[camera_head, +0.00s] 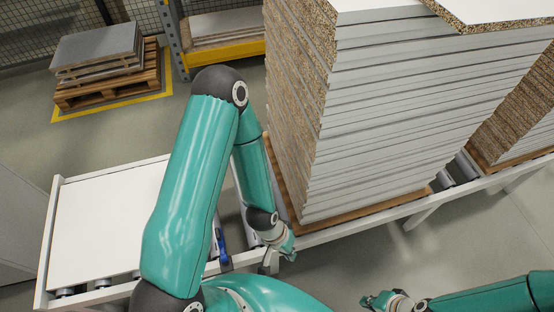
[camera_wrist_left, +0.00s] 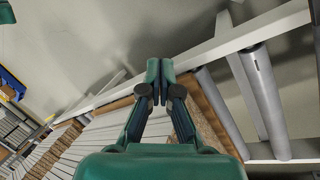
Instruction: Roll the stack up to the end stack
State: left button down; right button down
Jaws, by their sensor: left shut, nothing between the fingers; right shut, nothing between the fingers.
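A tall stack of white boards with chipboard edges (camera_head: 390,120) stands on a brown base board (camera_head: 365,213) on the roller conveyor in the head view. A second stack (camera_head: 520,115) stands behind it at the right edge. In the left wrist view the stack's board edges (camera_wrist_left: 72,150) show at the lower left. My left gripper (camera_head: 291,255) is low beside the near left corner of the tall stack. In the left wrist view its fingers (camera_wrist_left: 153,65) are together and empty. My right gripper (camera_head: 368,300) is shut and empty, over the floor at the bottom, apart from the stack.
A white board (camera_head: 100,220) lies at the conveyor's left end. Bare rollers (camera_wrist_left: 262,90) show beside the stack in the left wrist view. A pallet with grey boards (camera_head: 105,80) stands at the back left, near a yellow rack beam (camera_head: 225,52). A loose board (camera_head: 490,10) tops the stack.

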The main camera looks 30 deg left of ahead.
pick_arm(q)
jog(key=w+a+f+n+h+b, duration=0.1)
jog(key=a+f+n+b, duration=0.2)
jog(key=f+n+b, duration=0.1)
jog(key=w+a+f+n+h+b, duration=0.1)
jog(key=w+a+f+n+b, duration=0.1)
jog(key=b, duration=0.5)
jog(key=w+a+f+n+g+h+b, duration=0.1)
jog(key=a+f+n+b, duration=0.3)
jog(key=f+n+b, duration=0.2)
jog(key=shift+w+f+n, duration=0.2)
jog(key=shift+f+n, duration=0.1)
jog(key=shift+f, duration=0.3)
jog(key=shift+w+f+n, duration=0.15)
jog(key=shift+f+n, duration=0.15)
jog(key=shift+f, duration=0.25)
jog(key=w+a+n+t+h+b, duration=0.2)
jog(key=w+n+b, duration=0.1)
jog(key=b, duration=0.1)
jog(key=n+t+h+b, duration=0.3)
jog(key=n+t+b, duration=0.7)
jog(key=t+b, duration=0.25)
send_near(283, 159)
jog(key=b+x, duration=0.3)
jog(key=x, duration=0.3)
jog(key=shift+d+f+b, duration=0.1)
jog(key=shift+d+b, duration=0.05)
jog(key=shift+b, duration=0.15)
jog(key=shift+w+d, duration=0.3)
jog(key=shift+w, duration=0.15)
